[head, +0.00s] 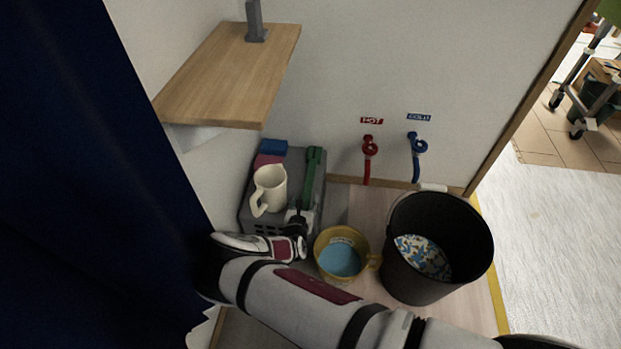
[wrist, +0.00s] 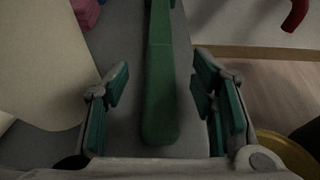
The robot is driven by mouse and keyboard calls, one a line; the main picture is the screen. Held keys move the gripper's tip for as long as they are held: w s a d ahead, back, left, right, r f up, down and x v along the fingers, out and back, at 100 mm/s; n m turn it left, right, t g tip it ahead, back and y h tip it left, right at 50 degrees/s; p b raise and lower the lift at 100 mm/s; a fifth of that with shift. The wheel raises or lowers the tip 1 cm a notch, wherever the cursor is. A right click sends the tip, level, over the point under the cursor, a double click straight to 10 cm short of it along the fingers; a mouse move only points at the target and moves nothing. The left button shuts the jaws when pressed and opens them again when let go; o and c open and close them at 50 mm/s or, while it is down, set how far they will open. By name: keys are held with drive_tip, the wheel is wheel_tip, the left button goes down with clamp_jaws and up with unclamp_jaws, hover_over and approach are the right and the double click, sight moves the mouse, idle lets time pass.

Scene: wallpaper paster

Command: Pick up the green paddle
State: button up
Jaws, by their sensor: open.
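My gripper (wrist: 160,100) is open, one finger on each side of the paddle, with a visible gap on both sides. In the head view my gripper (head: 299,217) is at the paddle's near end, partly hidden by my arm. I cannot tell how far above the box the fingers are.
A yellow cup (head: 330,272) with blue contents and a black bucket (head: 437,290) stand right of the box. Blue (head: 273,146) and pink blocks (head: 266,160) lie behind the pitcher. A wooden shelf (head: 230,75) overhangs at the upper left. Red and blue taps are on the wall.

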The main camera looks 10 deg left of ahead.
sight(306, 196)
drive_tip(key=b+x, duration=0.2)
drive_tip(key=x, duration=0.1)
drive_tip(key=shift+w+f, duration=0.3)
drive_tip(key=shift+f, duration=0.05)
drive_tip(key=shift+r, duration=0.15)
clamp_jaws()
drive_tip(key=shift+r, duration=0.1)
drive_tip(key=shift+r+p, duration=0.75)
drive_tip(key=shift+r, duration=0.15)
wheel_tip(306, 196, up, 2)
drive_tip(key=shift+s+d+p, duration=0.1)
drive_tip(key=shift+s+p, duration=0.05)
drive_tip(key=shift+p, duration=0.6)
drive_tip(key=s+d+p, duration=0.5)
drive_tip(key=s, duration=0.9)
drive_tip(key=shift+s+d+r+p, duration=0.2)
drive_tip(key=shift+s+r+p, duration=0.15)
drive_tip(key=shift+r+p, duration=0.1)
